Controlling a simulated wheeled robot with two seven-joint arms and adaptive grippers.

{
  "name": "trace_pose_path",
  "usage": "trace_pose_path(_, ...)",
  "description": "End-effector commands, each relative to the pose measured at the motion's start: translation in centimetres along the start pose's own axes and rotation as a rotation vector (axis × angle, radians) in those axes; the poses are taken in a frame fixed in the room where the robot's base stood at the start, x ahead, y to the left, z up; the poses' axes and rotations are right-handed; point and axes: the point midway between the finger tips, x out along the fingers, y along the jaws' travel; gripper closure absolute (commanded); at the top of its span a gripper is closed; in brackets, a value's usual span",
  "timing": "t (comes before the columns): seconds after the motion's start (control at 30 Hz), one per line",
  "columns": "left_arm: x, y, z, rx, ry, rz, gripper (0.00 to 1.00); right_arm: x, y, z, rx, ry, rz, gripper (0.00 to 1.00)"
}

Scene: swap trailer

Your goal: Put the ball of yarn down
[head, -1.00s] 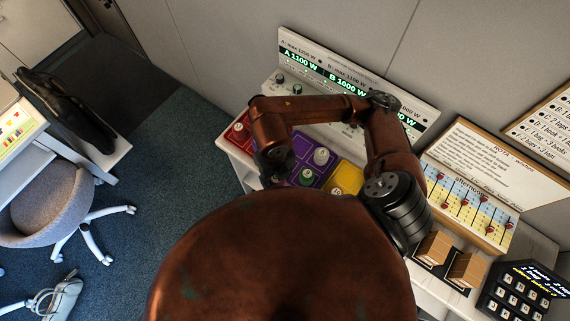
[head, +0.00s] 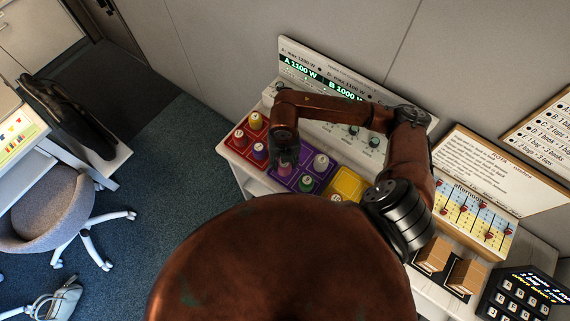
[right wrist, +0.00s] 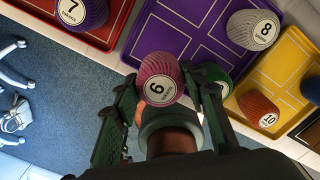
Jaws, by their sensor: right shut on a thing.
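My right gripper (right wrist: 165,92) is shut on a pink ball of yarn (right wrist: 160,77) with a round label reading 6. The ball sits between the two dark green fingers in the right wrist view. In the head view the right gripper (head: 285,157) points down with the pink ball (head: 285,168) at its tip, over the purple tray (head: 293,181). I cannot tell whether the ball touches the tray. My left gripper is not in view.
A white ball (head: 321,158) and a green ball (head: 306,184) stand on the purple tray. The red tray (head: 240,137) at its left holds several balls. The yellow tray (head: 350,181) at its right holds an orange ball (right wrist: 258,109). A control panel (head: 340,90) stands behind.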

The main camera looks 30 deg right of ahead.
Motion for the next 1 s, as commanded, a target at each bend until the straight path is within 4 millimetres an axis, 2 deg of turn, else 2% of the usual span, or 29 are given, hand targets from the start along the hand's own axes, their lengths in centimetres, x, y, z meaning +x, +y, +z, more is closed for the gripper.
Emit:
trace_pose_path(0.27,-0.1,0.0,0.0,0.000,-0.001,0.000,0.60,1.7,-0.4,1.3,0.000,0.000,0.000,0.85)
trace_pose_path(0.33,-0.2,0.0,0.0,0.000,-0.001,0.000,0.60,2.4,-0.6,1.8,0.001,0.001,-0.001,0.85)
trace_pose_path(0.53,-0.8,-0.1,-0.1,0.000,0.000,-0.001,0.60,5.0,-0.6,1.7,-0.001,0.001,0.000,0.85)
trace_pose_path(0.9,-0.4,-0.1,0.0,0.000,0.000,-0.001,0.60,5.6,-0.5,1.7,-0.002,0.000,0.000,0.85)
trace_pose_path(0.93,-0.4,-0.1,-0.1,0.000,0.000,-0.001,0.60,5.6,-0.5,1.7,-0.002,-0.001,0.000,0.59)
trace_pose_path(1.0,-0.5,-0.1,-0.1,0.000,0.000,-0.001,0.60,5.5,-0.5,1.7,-0.001,-0.001,0.000,0.55)
